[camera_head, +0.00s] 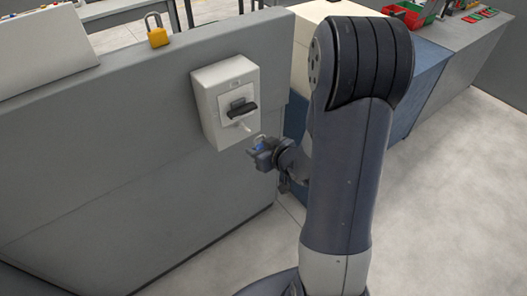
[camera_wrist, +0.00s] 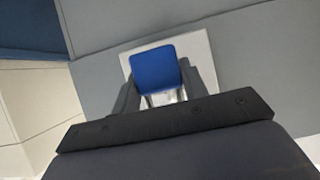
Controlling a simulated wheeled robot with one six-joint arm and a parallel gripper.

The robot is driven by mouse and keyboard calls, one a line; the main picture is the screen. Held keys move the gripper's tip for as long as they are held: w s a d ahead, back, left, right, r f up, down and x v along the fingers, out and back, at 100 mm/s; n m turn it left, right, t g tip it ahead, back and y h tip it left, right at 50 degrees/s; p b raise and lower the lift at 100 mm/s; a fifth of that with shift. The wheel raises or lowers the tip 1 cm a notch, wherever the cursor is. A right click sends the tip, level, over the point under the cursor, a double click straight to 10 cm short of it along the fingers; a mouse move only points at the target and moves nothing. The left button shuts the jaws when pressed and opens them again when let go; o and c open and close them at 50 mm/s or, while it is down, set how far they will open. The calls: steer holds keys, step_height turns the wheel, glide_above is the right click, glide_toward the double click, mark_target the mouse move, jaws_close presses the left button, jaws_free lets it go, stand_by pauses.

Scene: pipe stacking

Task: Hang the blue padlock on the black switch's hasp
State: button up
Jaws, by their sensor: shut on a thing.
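The black switch (camera_head: 241,109) sits on a white box (camera_head: 203,88) fixed to the grey panel. A small pale hasp (camera_head: 244,126) juts out below the black handle. My gripper (camera_head: 262,152) is shut on the blue padlock (camera_head: 259,147), just below and to the right of the box, apart from it. In the wrist view the blue padlock body (camera_wrist: 155,68) is held between both fingers, with the white box (camera_wrist: 197,45) behind it. A thin shackle shows faintly above the padlock in the head view. The hasp is hidden in the wrist view.
A yellow padlock (camera_head: 157,37) stands on top of the grey panel (camera_head: 110,120). A white sloped console (camera_head: 45,48) is at the upper left. Red and green bins (camera_head: 408,14) sit on a bench at the upper right. The floor (camera_head: 440,190) at the right is clear.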

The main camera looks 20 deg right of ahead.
steer(key=shift+w+a+f, duration=0.1)
steer(key=shift+w+a, duration=0.25)
steer(key=shift+w, duration=0.7)
steer(key=shift+w+a+f, duration=0.1)
steer(key=shift+w+a, duration=0.25)
steer(key=shift+w, duration=0.65)
steer(key=shift+w+a+f, duration=0.1)
steer(key=shift+w+a, duration=0.25)
steer(key=shift+w, duration=0.7)
steer(key=shift+b+x, duration=0.4)
steer(key=shift+x, duration=0.45)
steer(key=shift+r, duration=0.1)
steer(key=o, duration=1.1)
glide_toward(239, 134)
steer(key=v, duration=0.4)
steer(key=shift+s+d, duration=0.2)
steer(key=shift+w, duration=0.1)
